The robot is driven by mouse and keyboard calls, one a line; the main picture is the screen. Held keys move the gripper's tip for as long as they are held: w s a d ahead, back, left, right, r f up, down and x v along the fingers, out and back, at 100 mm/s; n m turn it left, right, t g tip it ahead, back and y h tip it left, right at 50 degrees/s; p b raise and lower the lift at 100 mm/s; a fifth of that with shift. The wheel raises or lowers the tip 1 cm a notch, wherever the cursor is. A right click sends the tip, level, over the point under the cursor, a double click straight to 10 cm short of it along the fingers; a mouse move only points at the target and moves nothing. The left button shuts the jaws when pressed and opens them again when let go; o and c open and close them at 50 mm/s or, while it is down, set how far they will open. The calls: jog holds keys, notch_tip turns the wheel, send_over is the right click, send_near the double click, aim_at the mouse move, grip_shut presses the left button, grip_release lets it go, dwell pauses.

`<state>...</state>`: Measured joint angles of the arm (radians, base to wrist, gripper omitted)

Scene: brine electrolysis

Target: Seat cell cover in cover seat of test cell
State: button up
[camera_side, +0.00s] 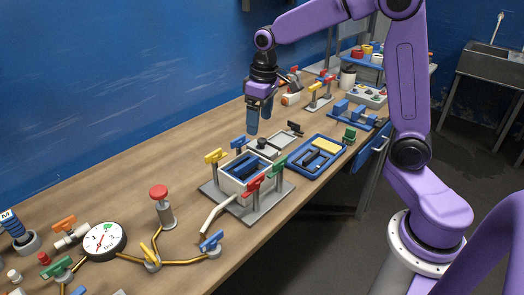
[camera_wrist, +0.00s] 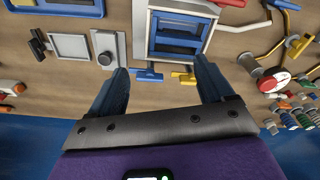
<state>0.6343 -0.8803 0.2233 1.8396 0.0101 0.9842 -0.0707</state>
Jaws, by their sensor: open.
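The test cell (camera_side: 231,184) is a white open box with a blue and dark interior, on a grey base plate with coloured handles around it. Its white wall also shows at the top of the wrist view (camera_wrist: 140,28). A grey plate with a black knob, which looks like the cell cover (camera_wrist: 98,38), lies beside the cell; its black knob also shows in the side view (camera_side: 262,144). My gripper (camera_side: 259,123) is open and empty above the bench near the knob. In the wrist view its fingers (camera_wrist: 162,68) are wide apart, with the left fingertip near the knob. I cannot make out the cover seat clearly.
A pale square tray (camera_wrist: 72,47) and a black clamp (camera_wrist: 38,45) lie beside the cover. Yellow (camera_side: 215,156) and red (camera_side: 254,186) handles stand up around the cell. A blue tray (camera_side: 297,167) is to its right.

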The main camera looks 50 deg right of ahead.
jog(key=w+d+f+m, duration=0.1)
jog(key=w+d+m, duration=0.2)
jog(key=w+d, duration=0.65)
send_over(262, 140)
jog(key=shift+m, duration=0.3)
jog(key=f, duration=1.1)
jog(key=shift+s+a+f, duration=0.1)
jog(key=shift+a+f, duration=0.15)
jog(key=shift+f, duration=0.05)
jog(key=shift+w+d+f, duration=0.1)
jog(key=shift+d+f, duration=0.1)
jog(key=shift+f, duration=1.25)
jog(key=shift+w+d+f, duration=0.1)
jog(key=shift+d+f, duration=0.05)
jog(key=shift+f, duration=1.3)
jog(key=c, duration=1.2)
